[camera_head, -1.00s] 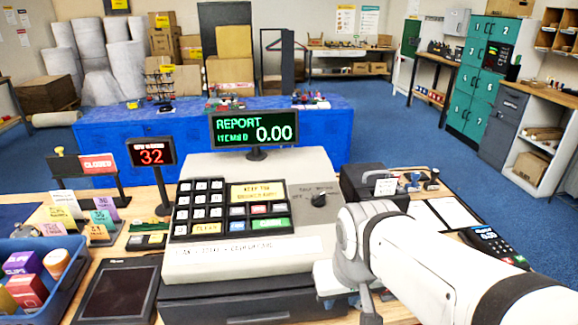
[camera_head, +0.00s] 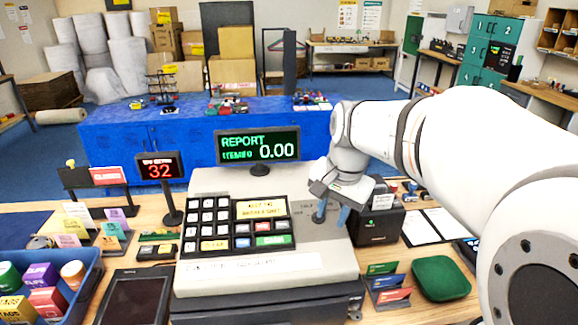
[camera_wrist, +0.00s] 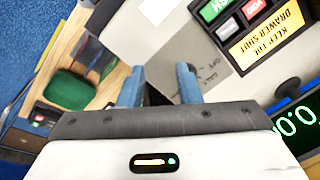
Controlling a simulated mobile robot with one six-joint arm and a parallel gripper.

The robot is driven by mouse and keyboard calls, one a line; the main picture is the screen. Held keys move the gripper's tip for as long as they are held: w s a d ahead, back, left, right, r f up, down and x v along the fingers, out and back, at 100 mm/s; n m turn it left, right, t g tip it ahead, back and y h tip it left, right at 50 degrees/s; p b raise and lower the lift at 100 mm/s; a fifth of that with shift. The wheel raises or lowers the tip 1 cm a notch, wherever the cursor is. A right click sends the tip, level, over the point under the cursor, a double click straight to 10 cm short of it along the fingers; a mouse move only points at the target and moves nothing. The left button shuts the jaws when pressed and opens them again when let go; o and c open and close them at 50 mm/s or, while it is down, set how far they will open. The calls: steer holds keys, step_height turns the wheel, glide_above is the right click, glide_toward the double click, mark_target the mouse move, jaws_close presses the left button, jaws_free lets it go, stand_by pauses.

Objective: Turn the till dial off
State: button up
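The till (camera_head: 250,262) stands on the counter, with a black keypad and a display (camera_head: 258,146) reading REPORT and 0.00. The till dial was a black knob on the grey plate right of the keys; it is now mostly hidden by my gripper. My gripper (camera_head: 332,213) points down at that plate, its two blue fingers apart. Small lettering on the plate (camera_wrist: 206,62) is unreadable.
A black printer-like box (camera_head: 375,224) stands close right of my gripper. A blue bin (camera_head: 85,297) of small boxes and a dark tablet (camera_head: 130,300) are at the left.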

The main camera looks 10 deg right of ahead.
steer(key=w+r+m, duration=0.2)
steer(key=w+m, duration=0.2)
steer(key=w, duration=0.3)
steer(key=f, duration=0.5)
steer(key=f+p, duration=0.1)
steer(key=f, duration=0.1)
steer(key=shift+w+a+f, duration=0.1)
steer(key=shift+w+f, duration=0.15)
steer(key=shift+w, duration=0.1)
steer(key=shift+c, duration=0.5)
